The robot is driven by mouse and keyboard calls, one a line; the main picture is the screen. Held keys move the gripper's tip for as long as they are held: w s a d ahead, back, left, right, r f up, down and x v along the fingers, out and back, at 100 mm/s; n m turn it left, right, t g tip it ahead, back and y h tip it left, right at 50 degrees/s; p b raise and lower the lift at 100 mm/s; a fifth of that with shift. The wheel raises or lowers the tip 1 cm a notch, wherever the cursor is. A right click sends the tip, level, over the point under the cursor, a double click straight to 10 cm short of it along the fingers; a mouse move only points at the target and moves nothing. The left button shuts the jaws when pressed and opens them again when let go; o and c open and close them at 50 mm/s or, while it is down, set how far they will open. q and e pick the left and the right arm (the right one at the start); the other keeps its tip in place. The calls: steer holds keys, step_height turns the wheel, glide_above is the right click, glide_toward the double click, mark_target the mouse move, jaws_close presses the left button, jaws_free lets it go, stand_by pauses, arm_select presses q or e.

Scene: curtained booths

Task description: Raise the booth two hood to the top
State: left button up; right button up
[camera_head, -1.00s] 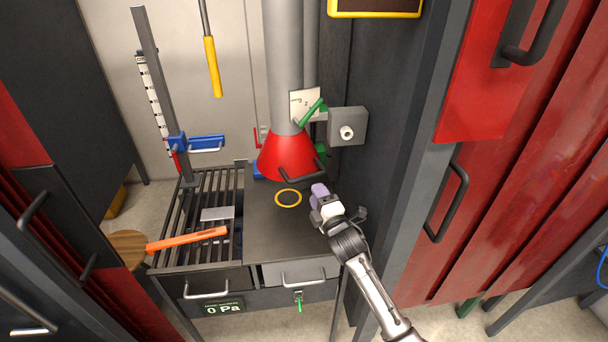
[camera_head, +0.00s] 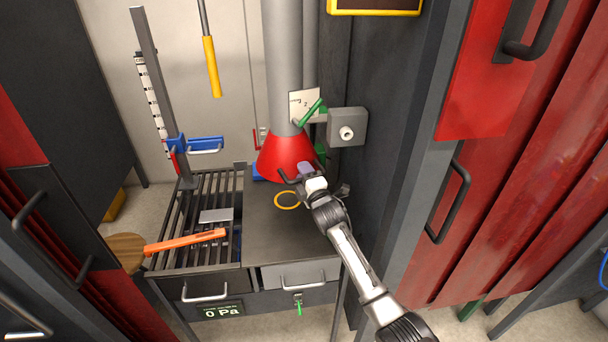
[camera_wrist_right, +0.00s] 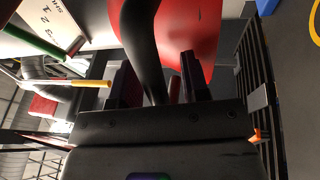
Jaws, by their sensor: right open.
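The booth hood is a red cone (camera_head: 283,152) on the end of a grey vertical duct (camera_head: 287,60). It hangs low over the bench, with a dark bar handle on its front. My right gripper (camera_head: 305,170) is at that handle and hides part of it. In the right wrist view, the dark handle (camera_wrist_right: 146,45) passes between the two spread fingers of the gripper (camera_wrist_right: 158,85), with the red hood (camera_wrist_right: 190,30) behind. The jaws are open around the handle; I cannot tell whether they touch it. My left gripper is out of view.
A green lever (camera_head: 312,111) and a grey box (camera_head: 347,127) sit beside the duct. A dark panel (camera_head: 390,150) stands close to the right of my arm. The bench (camera_head: 262,235) holds a yellow ring (camera_head: 287,200). An orange bar (camera_head: 185,241) lies on the slatted grate.

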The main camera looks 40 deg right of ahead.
jaws_close()
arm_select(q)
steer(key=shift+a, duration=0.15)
